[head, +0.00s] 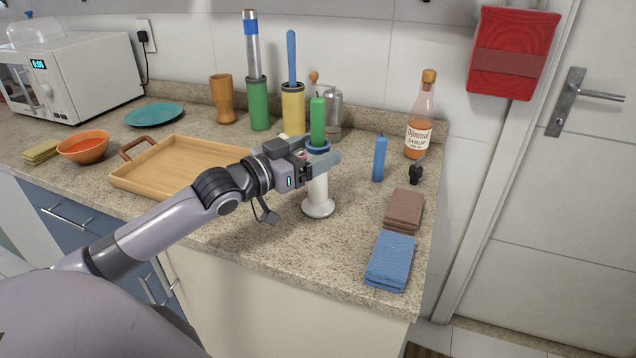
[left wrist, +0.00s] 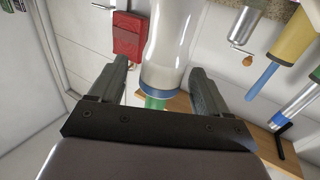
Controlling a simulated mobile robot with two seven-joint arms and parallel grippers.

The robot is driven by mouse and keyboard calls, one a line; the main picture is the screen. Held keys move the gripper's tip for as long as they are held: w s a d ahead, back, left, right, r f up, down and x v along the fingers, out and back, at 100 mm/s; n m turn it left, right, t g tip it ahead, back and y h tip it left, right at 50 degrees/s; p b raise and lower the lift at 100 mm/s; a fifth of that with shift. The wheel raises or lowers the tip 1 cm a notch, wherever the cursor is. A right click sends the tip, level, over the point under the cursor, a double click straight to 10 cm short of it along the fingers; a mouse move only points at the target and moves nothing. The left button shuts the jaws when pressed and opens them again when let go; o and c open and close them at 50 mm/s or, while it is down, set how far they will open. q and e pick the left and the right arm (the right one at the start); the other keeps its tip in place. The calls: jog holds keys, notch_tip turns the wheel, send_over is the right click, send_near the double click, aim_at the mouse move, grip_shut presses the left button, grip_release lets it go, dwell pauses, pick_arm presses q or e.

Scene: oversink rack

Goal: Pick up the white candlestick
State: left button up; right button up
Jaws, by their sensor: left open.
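The white candlestick (head: 318,198) stands upright on the counter, with a round foot, a blue rim at its top and a green candle (head: 317,122) in it. My left gripper (head: 323,151) is open at its upper part, just below the blue rim, and hides some of the stem. In the left wrist view the picture is turned over. The candlestick (left wrist: 171,45) shows there between the two open fingers of my left gripper (left wrist: 160,66), with a visible gap on each side. My right gripper is not in view.
A wooden tray (head: 128,184) lies left, under my arm. Behind stand a yellow holder (head: 293,110) and a green holder (head: 259,105). A blue candle (head: 379,158), a syrup bottle (head: 419,125) and folded brown (head: 404,210) and blue cloths (head: 391,262) are right. The front counter is clear.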

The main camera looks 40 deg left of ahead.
pick_arm(q)
jog(key=shift+x, duration=1.75)
jog(key=shift+a, duration=0.1)
grip_shut()
